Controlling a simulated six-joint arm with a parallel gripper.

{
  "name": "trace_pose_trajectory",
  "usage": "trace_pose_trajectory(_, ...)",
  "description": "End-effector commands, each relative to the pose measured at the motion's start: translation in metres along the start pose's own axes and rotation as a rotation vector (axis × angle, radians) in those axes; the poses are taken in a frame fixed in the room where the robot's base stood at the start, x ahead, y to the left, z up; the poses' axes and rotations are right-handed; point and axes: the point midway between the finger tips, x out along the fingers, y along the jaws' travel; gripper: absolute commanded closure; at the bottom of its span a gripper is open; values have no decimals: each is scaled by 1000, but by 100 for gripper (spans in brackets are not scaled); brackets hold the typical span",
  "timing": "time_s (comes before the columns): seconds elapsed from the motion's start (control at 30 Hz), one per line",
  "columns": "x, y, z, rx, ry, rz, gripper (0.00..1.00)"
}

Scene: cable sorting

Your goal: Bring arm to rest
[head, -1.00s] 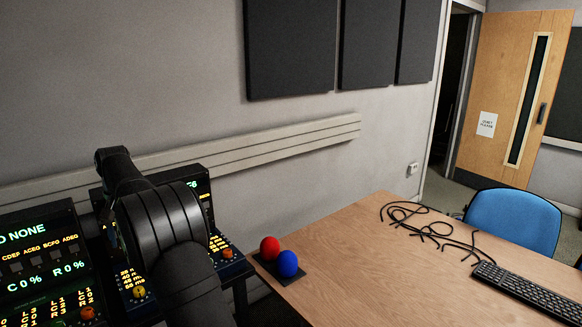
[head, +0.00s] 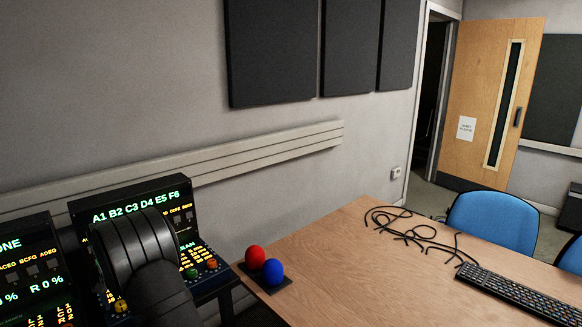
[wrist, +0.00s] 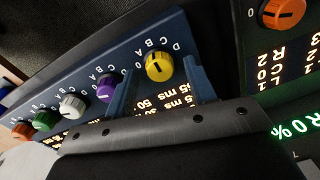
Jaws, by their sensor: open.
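My gripper (wrist: 161,88) shows in the wrist view as two blue-grey fingers standing apart, open with nothing held between them. In that picture, a yellow knob (wrist: 158,67) on a dark blue panel appears between the fingers; I cannot tell how close they are to it. A purple knob (wrist: 107,90) is just left of the left finger. In the head view, my black arm covers part of the console (head: 130,201) at lower left, and my gripper is hidden there.
White (wrist: 72,106) and green (wrist: 43,120) knobs continue the row. A second console (head: 32,245) stands at far left. Red (head: 255,257) and blue (head: 273,271) balls, black cables (head: 410,237) and a keyboard (head: 520,293) are on the wooden table (head: 335,265). The table's middle is clear.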

Motion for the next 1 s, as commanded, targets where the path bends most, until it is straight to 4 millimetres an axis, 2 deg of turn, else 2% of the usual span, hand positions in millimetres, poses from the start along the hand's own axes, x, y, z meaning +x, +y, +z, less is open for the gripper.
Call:
trace_pose_trajectory(0.4,4,0,0,-3,1,0,50)
trace_pose_trajectory(0.57,-4,0,0,-1,2,-1,50)
trace_pose_trajectory(0.77,-36,0,-1,0,5,-1,50)
trace_pose_trajectory(1.0,-84,0,-1,0,6,-1,50)
